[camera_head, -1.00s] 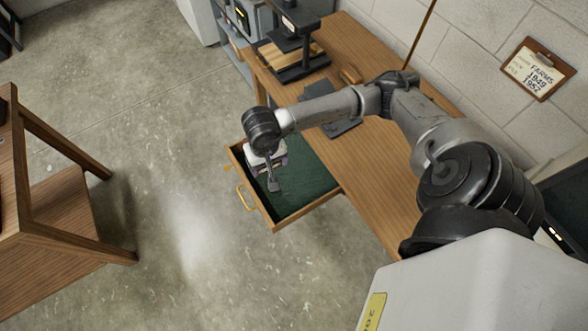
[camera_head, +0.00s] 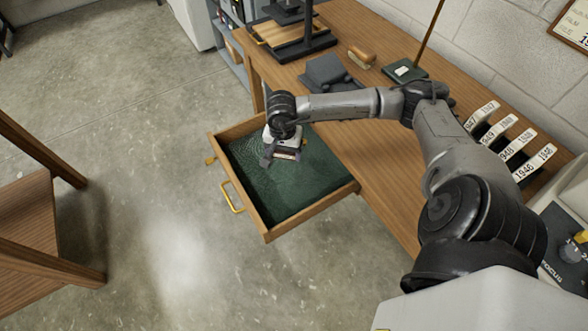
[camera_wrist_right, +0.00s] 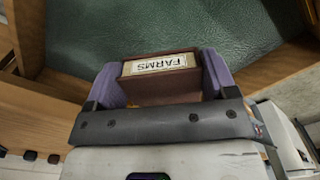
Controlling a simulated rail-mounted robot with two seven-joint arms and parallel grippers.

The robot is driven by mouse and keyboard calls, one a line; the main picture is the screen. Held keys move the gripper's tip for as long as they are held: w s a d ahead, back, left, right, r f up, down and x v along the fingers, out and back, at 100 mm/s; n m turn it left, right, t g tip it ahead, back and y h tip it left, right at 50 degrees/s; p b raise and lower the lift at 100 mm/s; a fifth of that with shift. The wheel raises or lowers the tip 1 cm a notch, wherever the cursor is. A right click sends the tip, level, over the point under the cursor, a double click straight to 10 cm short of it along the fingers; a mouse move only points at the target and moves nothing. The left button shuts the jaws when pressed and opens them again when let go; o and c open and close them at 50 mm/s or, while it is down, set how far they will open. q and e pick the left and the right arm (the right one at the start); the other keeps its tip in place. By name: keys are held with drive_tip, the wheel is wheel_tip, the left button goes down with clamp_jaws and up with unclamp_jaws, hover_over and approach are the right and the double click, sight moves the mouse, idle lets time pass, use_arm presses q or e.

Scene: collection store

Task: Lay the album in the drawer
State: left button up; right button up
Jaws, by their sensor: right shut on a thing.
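The album (camera_wrist_right: 130,69) is a small brown box-like volume with a white label reading FARMS on its spine. My right gripper (camera_wrist_right: 162,75) is shut on it, a purple-grey finger on each side. The open drawer (camera_head: 313,213) has wooden walls, a dark green lining and brass handles. In the head view my right gripper (camera_head: 284,153) is over the drawer's far part, near the table side. The album is mostly hidden there by the gripper. In the wrist view the green lining (camera_wrist_right: 150,25) lies beyond the album; I cannot tell whether they touch. My left gripper is not in view.
The wooden table (camera_head: 380,150) stands right of the drawer. It bears a press (camera_head: 290,30), dark grey pieces (camera_head: 328,72), a brush (camera_head: 362,55) and a rack of year-labelled spines (camera_head: 505,140). A wooden chair (camera_head: 40,200) stands left. The drawer's near part is clear.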

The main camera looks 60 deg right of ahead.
sight(286, 174)
drive_tip(key=shift+d+f+b, duration=0.25)
drive_tip(key=shift+f+b, duration=0.15)
drive_tip(key=shift+f, duration=0.3)
wheel_tip(286, 174, down, 10)
drive_tip(key=b, duration=0.3)
drive_tip(key=shift+r+b, duration=0.2)
drive_tip(key=shift+b, duration=0.2)
drive_tip(key=shift+w+d, duration=0.1)
drive_tip(key=shift+f, duration=0.15)
drive_tip(key=o, duration=1)
drive_tip(key=shift+c, duration=0.2)
